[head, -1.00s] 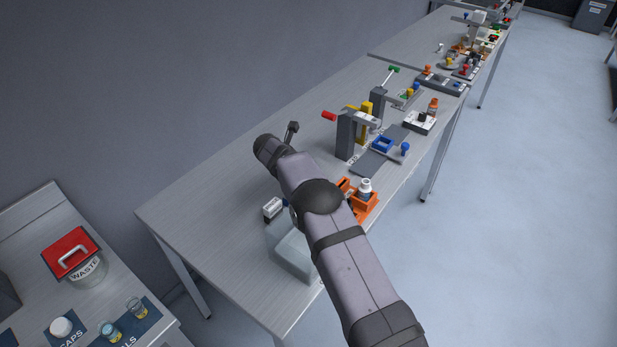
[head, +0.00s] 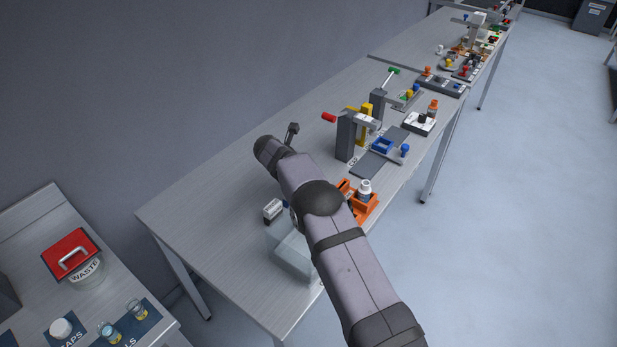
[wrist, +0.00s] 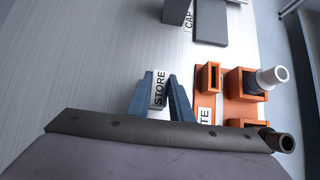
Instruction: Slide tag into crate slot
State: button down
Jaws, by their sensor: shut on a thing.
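The tag (wrist: 159,91), a pale piece lettered STORE, stands between the blue fingers of my gripper (wrist: 160,98) in the wrist view. The gripper is shut on it. The orange crate (wrist: 232,98) is just to the right of the gripper, apart from it. Its narrow upright slot (wrist: 211,76) is empty and lies ahead and to the right of the tag. A white-capped bottle (wrist: 269,80) stands in a crate pocket. In the head view the crate (head: 371,207) is partly behind my arm, which hides most of the gripper. The tag's lower end is hard to see.
A small white block with dark marks (head: 272,210) and a clear container (head: 290,257) are left of and beside my arm. The table's left part is bare.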

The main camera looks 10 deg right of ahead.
jog(key=shift+r, duration=0.15)
jog(key=shift+r+p, duration=2.1)
jog(key=shift+r, duration=0.55)
jog(key=s+d+r+p, duration=0.4)
jog(key=d, duration=0.6)
jog(key=shift+r+p, duration=0.25)
jog(key=shift+p, duration=0.1)
jog(key=shift+f+b, duration=2)
jog(key=shift+f, duration=0.95)
